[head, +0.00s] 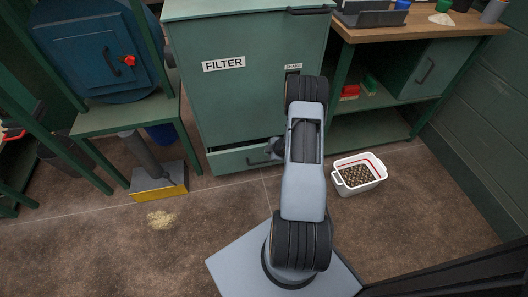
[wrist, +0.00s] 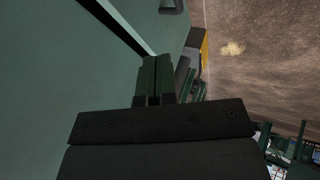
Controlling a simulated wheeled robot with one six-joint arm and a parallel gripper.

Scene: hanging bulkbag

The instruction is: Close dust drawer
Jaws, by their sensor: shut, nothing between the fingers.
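The dust drawer (head: 232,161) is the low green front at the bottom of the filter cabinet (head: 250,100). A dark gap shows along its top edge, so it stands slightly out. In the wrist view the drawer (wrist: 150,18) shows at the top, with the dark gap beside it and part of a handle (wrist: 172,5) at the top edge. My gripper (head: 270,150) is in front of the drawer's right part, partly hidden by my arm. In the wrist view its fingers (wrist: 157,75) are together and empty. I cannot tell whether they touch the drawer.
A white bin (head: 358,186) with dark contents stands on the floor to the right. A grey and yellow floor tool (head: 158,183) and a pale powder pile (head: 160,219) lie to the left. A workbench (head: 420,30) stands at the right. The floor before the drawer is clear.

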